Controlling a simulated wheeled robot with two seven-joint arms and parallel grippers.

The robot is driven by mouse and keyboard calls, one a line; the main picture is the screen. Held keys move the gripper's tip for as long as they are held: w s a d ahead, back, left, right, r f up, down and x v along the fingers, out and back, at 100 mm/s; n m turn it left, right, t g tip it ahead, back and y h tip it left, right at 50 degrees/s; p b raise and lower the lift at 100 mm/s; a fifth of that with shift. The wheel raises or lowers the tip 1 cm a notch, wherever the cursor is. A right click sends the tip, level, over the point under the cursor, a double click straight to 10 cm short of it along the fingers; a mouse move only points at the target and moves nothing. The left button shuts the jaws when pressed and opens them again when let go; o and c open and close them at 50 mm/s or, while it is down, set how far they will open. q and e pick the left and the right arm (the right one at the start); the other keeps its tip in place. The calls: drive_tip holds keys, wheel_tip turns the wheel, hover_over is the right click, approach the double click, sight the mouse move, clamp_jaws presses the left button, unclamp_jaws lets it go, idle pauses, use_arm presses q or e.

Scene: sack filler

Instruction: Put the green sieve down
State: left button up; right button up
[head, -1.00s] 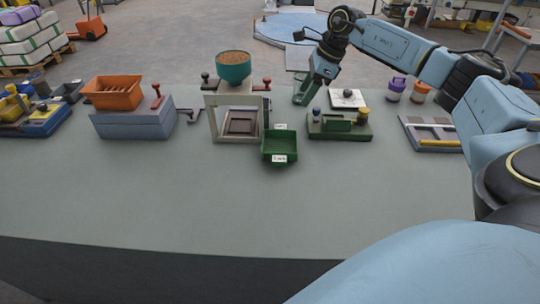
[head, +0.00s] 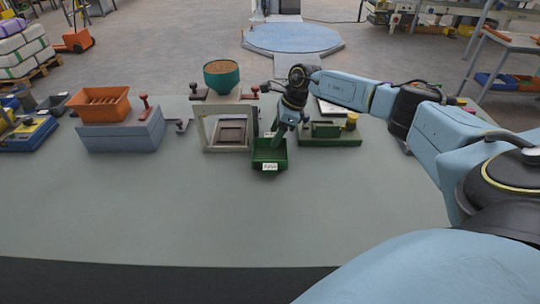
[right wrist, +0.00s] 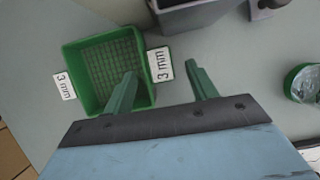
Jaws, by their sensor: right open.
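The green sieve (head: 270,156) is a square tray with a mesh floor and white "3 mm" tags. It sits on the grey table in front of the white stand. In the right wrist view the sieve (right wrist: 108,68) is at the upper left. My right gripper (head: 278,141) is at the sieve's back right side in the head view. In the right wrist view its two green fingers (right wrist: 162,88) are apart with nothing held between them. One finger overlaps the sieve's inside and the other is outside its tagged wall. I cannot tell whether they touch it. My left gripper is out of view.
The white stand (head: 205,133) with a teal bowl (head: 222,76) is just behind left. An orange hopper (head: 97,104) on a grey-blue box (head: 120,136) stands further left. A green-based device (head: 330,141) is right. The front of the table (head: 170,210) is clear.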

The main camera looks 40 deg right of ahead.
clamp_jaws()
idle(0.4)
